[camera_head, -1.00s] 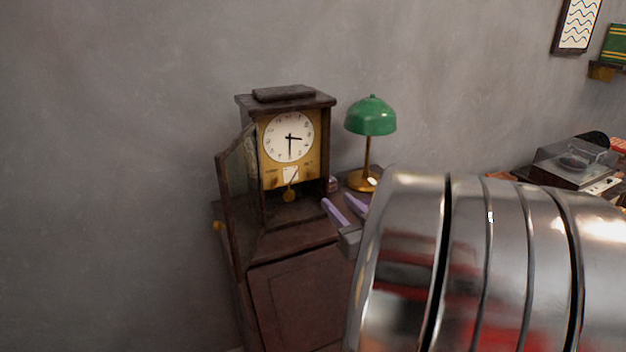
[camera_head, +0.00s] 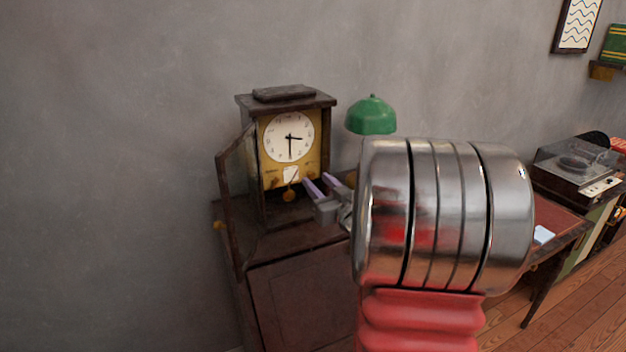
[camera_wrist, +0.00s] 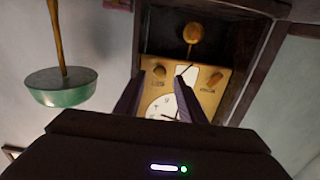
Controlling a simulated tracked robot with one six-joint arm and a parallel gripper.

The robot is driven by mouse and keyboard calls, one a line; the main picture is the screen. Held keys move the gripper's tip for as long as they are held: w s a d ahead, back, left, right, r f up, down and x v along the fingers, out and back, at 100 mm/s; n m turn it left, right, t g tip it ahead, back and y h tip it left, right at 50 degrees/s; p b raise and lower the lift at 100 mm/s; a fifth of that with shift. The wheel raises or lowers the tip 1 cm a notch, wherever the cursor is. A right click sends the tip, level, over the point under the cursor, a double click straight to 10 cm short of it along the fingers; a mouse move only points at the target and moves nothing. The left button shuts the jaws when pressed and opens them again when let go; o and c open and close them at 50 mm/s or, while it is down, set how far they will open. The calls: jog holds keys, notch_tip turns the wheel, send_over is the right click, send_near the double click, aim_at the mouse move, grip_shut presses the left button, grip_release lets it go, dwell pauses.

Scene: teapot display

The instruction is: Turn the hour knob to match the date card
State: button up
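A dark wooden clock (camera_head: 285,101) stands with its glass door (camera_head: 238,185) swung open to the left. Its white dial (camera_head: 289,137) has one hand pointing near 3 and one down near 6. Below it is a small white card (camera_head: 291,174), its print too small to read. The wrist view, turned upside down, shows two brass knobs, one left (camera_wrist: 158,74) and one right (camera_wrist: 217,80), beside the card (camera_wrist: 186,71); their labels are unreadable. My gripper (camera_head: 315,179) is open and empty before the clock's lower right. In the wrist view the left knob appears between its purple fingers.
A brass pendulum (camera_head: 289,196) hangs below the card. A green lamp (camera_head: 371,115) stands right of the clock, its lower part mostly hidden by my arm. The clock stands on a dark cabinet (camera_head: 300,295).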

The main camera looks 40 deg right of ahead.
aim_at(310, 175)
jog(key=shift+x, duration=1.25)
jog(key=shift+c, duration=0.4)
grip_shut()
